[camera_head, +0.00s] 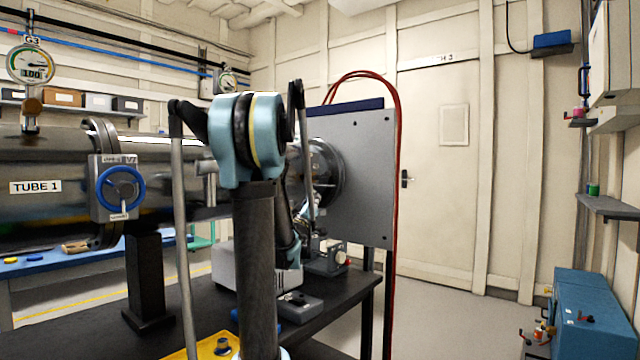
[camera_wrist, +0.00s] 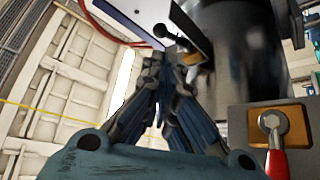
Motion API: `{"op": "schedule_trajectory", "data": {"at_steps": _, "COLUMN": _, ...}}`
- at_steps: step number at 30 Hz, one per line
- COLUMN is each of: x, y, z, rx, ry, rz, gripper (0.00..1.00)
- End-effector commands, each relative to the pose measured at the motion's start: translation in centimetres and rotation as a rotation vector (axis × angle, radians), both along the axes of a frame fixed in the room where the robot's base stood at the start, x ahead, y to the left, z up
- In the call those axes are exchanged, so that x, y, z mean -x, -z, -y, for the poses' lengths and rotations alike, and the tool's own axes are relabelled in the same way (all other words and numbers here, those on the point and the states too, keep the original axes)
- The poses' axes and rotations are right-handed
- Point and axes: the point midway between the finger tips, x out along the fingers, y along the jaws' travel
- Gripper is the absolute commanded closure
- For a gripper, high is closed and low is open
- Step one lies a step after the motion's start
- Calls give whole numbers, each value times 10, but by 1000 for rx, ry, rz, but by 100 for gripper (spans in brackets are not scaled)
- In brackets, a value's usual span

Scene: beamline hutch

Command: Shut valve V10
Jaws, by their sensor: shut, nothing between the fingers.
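No label reading V10 can be made out in either view. In the wrist view, my gripper (camera_wrist: 161,72) is shut and empty, its fingertips together. A short lever with a dark ball end (camera_wrist: 182,43) lies just beyond the fingertips; whether they touch it, I cannot tell. A red-handled lever (camera_wrist: 276,160) on a brass-coloured block is at the lower right. In the head view, a blue handwheel (camera_head: 120,188) sits on a plate on the tube, its small label hard to read. My arm hides part of the tube's right end, and my gripper is mostly hidden behind it.
A steel tube marked TUBE 1 (camera_head: 75,190) runs across the left above a dark table (camera_head: 345,300). A grey panel (camera_head: 365,180) with red hoses stands right of my arm. A blue cabinet (camera_head: 590,310) is at the lower right. Floor before the door (camera_head: 435,180) is clear.

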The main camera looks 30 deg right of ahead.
Motion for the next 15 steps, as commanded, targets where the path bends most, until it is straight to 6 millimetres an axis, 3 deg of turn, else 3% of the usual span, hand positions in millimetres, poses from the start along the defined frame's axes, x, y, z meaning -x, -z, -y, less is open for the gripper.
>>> {"op": "schedule_trajectory", "data": {"at_steps": 5, "x": -7, "y": -5, "z": 4, "rx": 0, "ry": -2, "rz": 0, "gripper": 100}}
{"op": "schedule_trajectory", "data": {"at_steps": 15, "x": -41, "y": -31, "z": 39, "rx": 0, "ry": -2, "rz": 0, "gripper": 100}}
